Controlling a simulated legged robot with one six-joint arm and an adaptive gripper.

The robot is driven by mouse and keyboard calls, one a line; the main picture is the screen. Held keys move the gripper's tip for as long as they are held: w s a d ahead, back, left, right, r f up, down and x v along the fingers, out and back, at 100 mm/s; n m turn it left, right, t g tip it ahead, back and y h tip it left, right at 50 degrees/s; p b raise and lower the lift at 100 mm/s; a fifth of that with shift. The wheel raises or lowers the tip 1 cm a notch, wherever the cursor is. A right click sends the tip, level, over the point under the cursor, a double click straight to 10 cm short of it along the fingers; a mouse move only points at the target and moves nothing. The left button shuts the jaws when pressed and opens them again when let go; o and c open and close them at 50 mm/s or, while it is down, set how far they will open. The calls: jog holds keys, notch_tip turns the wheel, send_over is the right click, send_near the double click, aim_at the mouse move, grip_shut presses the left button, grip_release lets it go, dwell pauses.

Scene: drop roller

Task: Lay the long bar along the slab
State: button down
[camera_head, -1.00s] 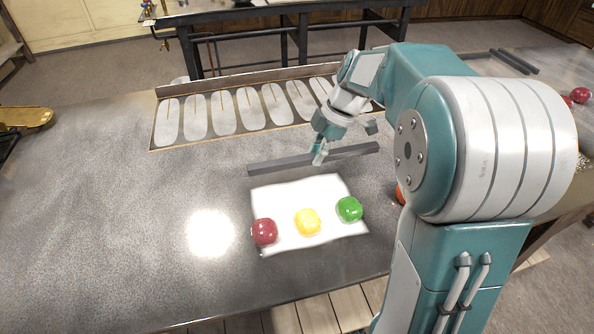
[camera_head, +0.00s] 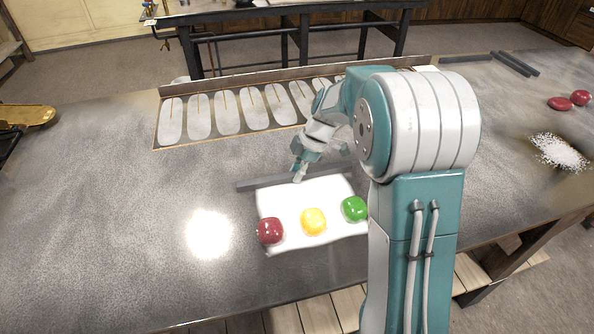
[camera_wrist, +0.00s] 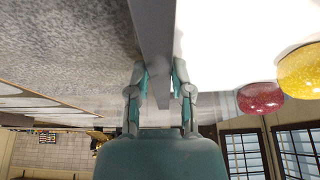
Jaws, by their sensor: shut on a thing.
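The long dark grey bar (camera_head: 262,182) lies crosswise at the far edge of the white slab (camera_head: 290,204). My gripper (camera_head: 298,176) is shut on the bar near its middle, reaching down from the arm. In the wrist view the bar (camera_wrist: 152,30) runs between the two fingers (camera_wrist: 161,75), with the bright white slab (camera_wrist: 230,45) on its right and grey tabletop on its left. Whether the bar touches the slab or hangs just above it, I cannot tell. My arm hides part of the bar's right end and the slab's right side.
A red ball (camera_head: 270,231), a yellow ball (camera_head: 313,221) and a green ball (camera_head: 354,209) sit on the slab. A tray with several pale oval plates (camera_head: 227,112) stands behind. More dark bars (camera_head: 515,63) lie at the back right.

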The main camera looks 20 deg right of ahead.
jog(key=shift+d, duration=0.3)
jog(key=c, duration=0.5)
grip_release()
jog(key=shift+d, duration=0.2)
jog(key=shift+a, duration=0.15)
jog(key=shift+a, duration=0.15)
jog(key=shift+r, duration=0.25)
jog(key=v, duration=1.1)
jog(key=s+a+r+m+t+h, duration=0.1)
jog(key=s+a+r+m, duration=0.1)
jog(key=s+r+m, duration=0.4)
jog(key=s+f+m+t+h, duration=0.1)
jog(key=s+m, duration=0.3)
jog(key=s, duration=0.2)
jog(key=s+a+f+m+t+h, duration=0.1)
jog(key=s+m+t, duration=0.1)
jog(key=s+m, duration=0.2)
jog(key=s+a+f+m+t+h, duration=0.1)
jog(key=s+m, duration=0.3)
jog(key=s, duration=0.6)
jog(key=shift+s+t, duration=0.1)
jog(key=shift+t, duration=0.2)
